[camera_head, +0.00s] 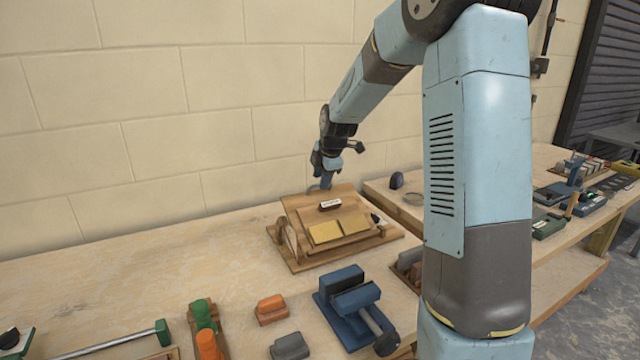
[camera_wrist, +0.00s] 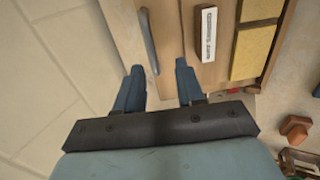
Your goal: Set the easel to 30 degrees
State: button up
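The wooden easel (camera_head: 291,207) stands on a wooden base on the bench, its board tilted at a shallow angle. A scale at its side is too small to read. The board (camera_wrist: 170,30) carries a small white-faced label block (camera_head: 330,204) and two yellow pads (camera_head: 340,229). My gripper (camera_head: 322,184) is at the board's upper back edge. In the wrist view my gripper (camera_wrist: 158,92) has its two fingers apart, with the board's edge region below or between them; I cannot tell whether they touch it. A thin grey-blue bar (camera_wrist: 149,40) lies beyond the fingers.
A blue vise-like tool (camera_head: 347,305), an orange block (camera_head: 270,309) and a grey block (camera_head: 290,346) lie in front of the easel. Green and orange handles (camera_head: 203,320) stand to the left. The wall is close behind. The bench left of the easel is clear.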

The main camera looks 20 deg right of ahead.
jog(key=a+v, duration=0.1)
jog(key=v, duration=0.9)
jog(key=shift+s+d+r, duration=0.15)
jog(key=shift+d+r, duration=0.2)
jog(key=shift+d, duration=0.2)
jog(key=s+a+r+m+h, duration=0.1)
jog(key=s+r+m, duration=0.3)
jog(key=s, duration=0.6)
jog(key=s+a+r+m, duration=0.1)
jog(key=s+m, duration=0.5)
jog(key=s, duration=0.4)
jog(key=s+f+m, duration=0.2)
jog(key=s+m, duration=0.8)
jog(key=s, duration=0.6)
jog(key=shift+d+f, duration=0.25)
jog(key=shift+s, duration=0.25)
